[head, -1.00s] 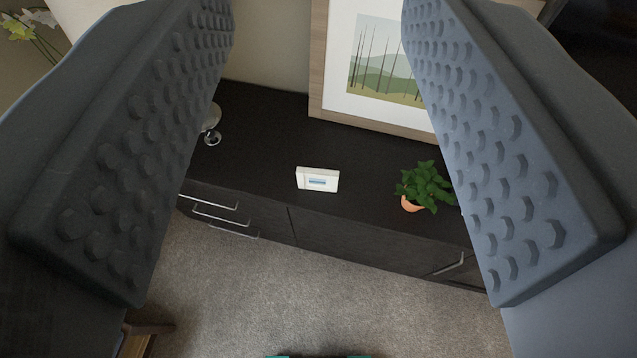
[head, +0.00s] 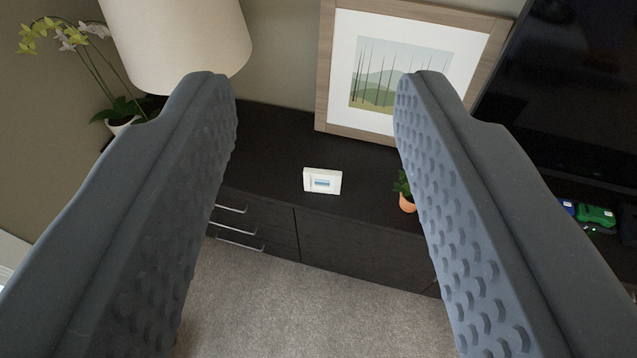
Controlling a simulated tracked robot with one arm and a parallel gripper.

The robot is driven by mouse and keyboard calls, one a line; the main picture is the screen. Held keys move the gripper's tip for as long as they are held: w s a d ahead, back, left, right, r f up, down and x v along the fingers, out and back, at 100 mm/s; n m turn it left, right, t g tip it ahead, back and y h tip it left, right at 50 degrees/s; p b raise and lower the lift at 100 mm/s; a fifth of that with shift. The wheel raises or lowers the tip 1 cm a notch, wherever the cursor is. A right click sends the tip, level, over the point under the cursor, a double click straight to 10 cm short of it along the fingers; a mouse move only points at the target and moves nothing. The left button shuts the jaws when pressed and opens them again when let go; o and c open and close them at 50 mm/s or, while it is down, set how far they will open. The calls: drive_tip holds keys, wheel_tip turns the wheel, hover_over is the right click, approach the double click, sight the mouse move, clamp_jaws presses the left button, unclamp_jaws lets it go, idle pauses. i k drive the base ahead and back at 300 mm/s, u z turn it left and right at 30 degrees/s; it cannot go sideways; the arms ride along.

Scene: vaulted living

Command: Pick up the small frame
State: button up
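The small frame (head: 322,181) is white with a small blue picture. It stands on the dark cabinet (head: 270,150), close to its front edge. My gripper (head: 315,80) is open, with its two grey studded fingers wide apart on either side of the view. In the picture the small frame lies between the fingers. Nothing is held, and the frame appears farther away than the fingers, not touching them.
A large framed landscape (head: 400,75) leans on the wall behind. A potted plant (head: 406,200) stands right of the small frame, partly hidden by the right finger. A lamp (head: 178,40) and orchid (head: 70,40) are at left, a dark screen (head: 570,90) at right. Carpet (head: 310,310) lies in front.

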sight(316, 180)
drive_tip(key=u, duration=0.1)
drive_tip(key=i, duration=1.1)
drive_tip(key=z, duration=0.75)
drive_tip(key=i, duration=0.4)
drive_tip(key=z, duration=0.35)
